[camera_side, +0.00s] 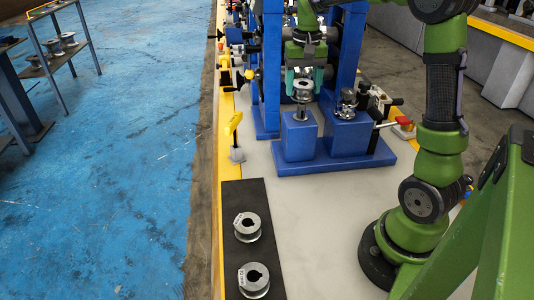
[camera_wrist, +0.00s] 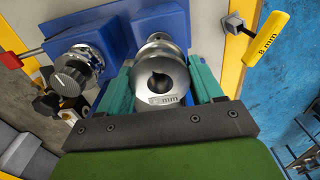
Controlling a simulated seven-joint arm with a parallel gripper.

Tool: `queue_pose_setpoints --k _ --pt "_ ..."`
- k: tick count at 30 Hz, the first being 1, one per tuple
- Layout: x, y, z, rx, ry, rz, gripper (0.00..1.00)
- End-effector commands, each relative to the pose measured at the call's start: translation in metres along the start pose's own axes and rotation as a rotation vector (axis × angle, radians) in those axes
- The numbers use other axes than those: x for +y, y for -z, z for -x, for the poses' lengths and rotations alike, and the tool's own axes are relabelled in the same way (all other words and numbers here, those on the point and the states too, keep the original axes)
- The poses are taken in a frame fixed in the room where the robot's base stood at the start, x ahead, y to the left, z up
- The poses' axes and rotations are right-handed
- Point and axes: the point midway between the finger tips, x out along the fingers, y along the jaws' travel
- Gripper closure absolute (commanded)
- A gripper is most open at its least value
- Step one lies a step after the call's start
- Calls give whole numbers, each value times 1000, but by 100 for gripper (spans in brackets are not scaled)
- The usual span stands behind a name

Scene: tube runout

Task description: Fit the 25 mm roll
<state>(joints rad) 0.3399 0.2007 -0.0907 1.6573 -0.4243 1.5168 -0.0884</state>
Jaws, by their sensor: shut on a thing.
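My gripper (camera_wrist: 162,85) is shut on a silver flanged roll (camera_wrist: 160,72), with one teal finger on each side of it. The roll has a dark keyed bore and a label ending in "mm"; I cannot read its number. In the side view the held roll (camera_side: 303,88) is upright, above a short metal shaft (camera_side: 300,112) on the left blue block (camera_side: 298,138). No shaft end shows in the bore; I cannot tell whether they touch. Two other silver rolls, a farther one (camera_side: 247,227) and a nearer one (camera_side: 254,281), stand on a black mat (camera_side: 242,194).
A second blue block (camera_side: 346,137) carries a metal roller and knob (camera_wrist: 72,78) beside the shaft. A red-ended lever (camera_side: 385,125) is at its right. A yellow-handled 8 mm tool (camera_wrist: 265,40) stands left of the blocks in the side view. Blue uprights flank my gripper.

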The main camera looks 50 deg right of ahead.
Motion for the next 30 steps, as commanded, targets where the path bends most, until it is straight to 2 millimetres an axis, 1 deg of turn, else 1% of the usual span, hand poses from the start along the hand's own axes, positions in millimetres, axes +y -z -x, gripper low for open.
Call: queue_pose_setpoints --k 30 --pt "0 0 -38 2 1 1 95"
